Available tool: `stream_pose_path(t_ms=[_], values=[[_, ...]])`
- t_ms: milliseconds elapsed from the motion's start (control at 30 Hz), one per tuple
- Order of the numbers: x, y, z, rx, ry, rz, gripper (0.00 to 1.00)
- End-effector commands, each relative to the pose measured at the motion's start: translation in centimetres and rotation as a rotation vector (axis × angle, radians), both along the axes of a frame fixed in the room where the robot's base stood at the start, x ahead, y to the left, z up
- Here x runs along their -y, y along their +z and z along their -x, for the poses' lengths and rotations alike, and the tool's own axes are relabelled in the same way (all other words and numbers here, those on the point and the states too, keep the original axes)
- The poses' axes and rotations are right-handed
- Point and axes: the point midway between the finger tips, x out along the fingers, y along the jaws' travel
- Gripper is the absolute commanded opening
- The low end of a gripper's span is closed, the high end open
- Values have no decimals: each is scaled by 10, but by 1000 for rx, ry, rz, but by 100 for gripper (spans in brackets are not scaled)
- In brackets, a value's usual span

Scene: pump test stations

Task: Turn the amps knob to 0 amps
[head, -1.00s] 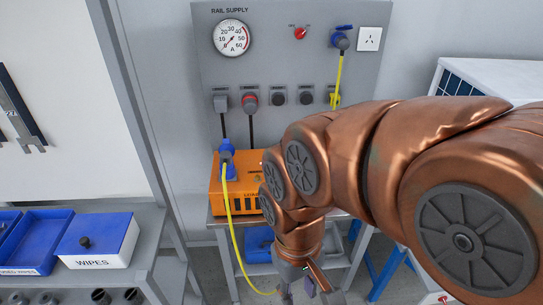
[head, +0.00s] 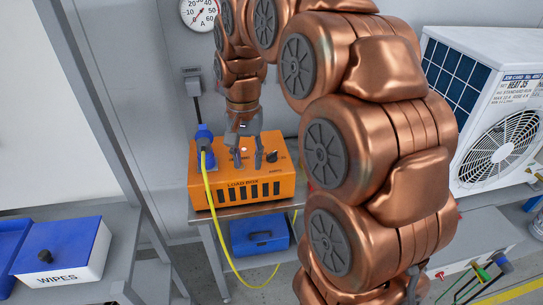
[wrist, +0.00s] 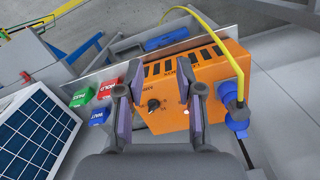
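The orange load box (head: 243,192) sits on a grey bench below the rail supply panel. A black knob (head: 271,156) is on its top at the right, by a small label. The wrist view shows the knob (wrist: 153,104) beside the AMPS label; its setting is too small to read. My gripper (head: 247,160) points down over the box, to the left of the knob in the head view. In the wrist view my gripper (wrist: 156,98) is open, with the knob seen between its fingers. I see no contact with the knob. Part of the box top is hidden behind the fingers.
A blue plug (head: 205,140) with a yellow cable (head: 219,225) stands at the box's left end. The round gauge (head: 198,12) is partly cut off. Green, red and blue labelled blocks (wrist: 103,88) lie beside the box in the wrist view. A white outdoor unit (head: 500,120) stands right.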

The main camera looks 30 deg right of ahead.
Motion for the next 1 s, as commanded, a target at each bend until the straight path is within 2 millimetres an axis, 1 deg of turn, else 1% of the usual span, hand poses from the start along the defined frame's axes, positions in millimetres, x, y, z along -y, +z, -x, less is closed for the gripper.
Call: stream_pose_path(t_ms=[33,100,267,300,400,500,600,700,833,1000], values=[[11,-9,-15,3,-50,1,36],[25,-15,-33,6,-125,6,36],[62,-29,-73,22,-299,16,36],[72,-33,-82,27,-344,19,36],[97,-44,-103,34,-455,28,36],[121,-55,-118,37,-555,34,36],[140,-64,-129,41,-634,40,36],[154,-69,-136,48,-690,46,36],[162,-72,-140,49,-724,50,36],[163,-79,-140,46,-731,51,36]])
